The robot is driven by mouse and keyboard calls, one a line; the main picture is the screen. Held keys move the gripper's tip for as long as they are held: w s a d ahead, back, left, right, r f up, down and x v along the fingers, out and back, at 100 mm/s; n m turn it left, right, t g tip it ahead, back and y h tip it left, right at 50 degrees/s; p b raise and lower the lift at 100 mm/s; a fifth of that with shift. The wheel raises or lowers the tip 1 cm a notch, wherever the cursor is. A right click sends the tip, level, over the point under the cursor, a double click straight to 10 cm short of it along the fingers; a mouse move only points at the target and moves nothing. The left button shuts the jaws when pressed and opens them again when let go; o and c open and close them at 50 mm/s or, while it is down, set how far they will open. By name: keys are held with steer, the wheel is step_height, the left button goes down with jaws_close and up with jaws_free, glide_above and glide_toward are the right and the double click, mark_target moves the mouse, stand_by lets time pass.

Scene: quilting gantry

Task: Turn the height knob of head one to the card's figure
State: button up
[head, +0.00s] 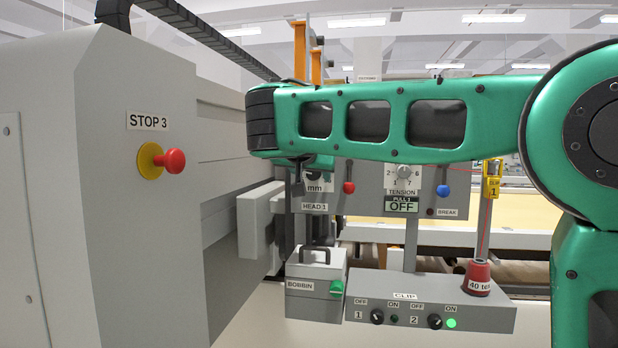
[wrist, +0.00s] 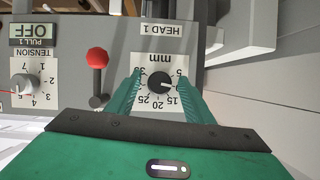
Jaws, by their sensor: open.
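The height knob (wrist: 160,82) is a black dial on a white mm scale, under the HEAD 1 label, which appears upside down in the wrist view. Its pale mark points to the picture's right, about the 10 side; the exact figure is too small to read. My gripper (wrist: 159,76) is open, its green fingers on either side of the dial. I cannot tell whether they touch it. In the head view my arm covers most of the dial; the mm plate (head: 314,187) and HEAD 1 label (head: 314,206) show below. I see no card with a height figure.
Close by are a red-knobbed lever (head: 348,188), the tension dial (head: 404,172) with a PULL 1 OFF sign (head: 401,204), and a blue-knobbed lever (head: 442,190). Below stand a bobbin box (head: 314,285) and the clip switch box (head: 400,295). A red stop button (head: 173,161) juts out left.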

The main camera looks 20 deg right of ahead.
steer(key=shift+c, duration=0.3)
steer(key=c, duration=1)
steer(key=shift+s+d+m+t+y, duration=0.15)
steer(key=shift+m+t+y, duration=0.45)
steer(key=shift+m, duration=0.6)
steer(key=m+y, duration=0.1)
steer(key=m+t, duration=0.1)
steer(key=m, duration=0.1)
steer(key=shift+d+f+t+y, duration=0.1)
steer(key=shift+t+y, duration=0.2)
steer(key=shift+y, duration=0.1)
steer(key=m+t, duration=0.1)
steer(key=m, duration=0.2)
steer(key=shift+f+m+y, duration=0.15)
steer(key=shift+m+y, duration=0.15)
steer(key=shift+y, duration=0.1)
steer(key=shift+f+m+t, duration=0.15)
steer(key=shift+m+t, duration=0.65)
steer(key=shift+m, duration=0.5)
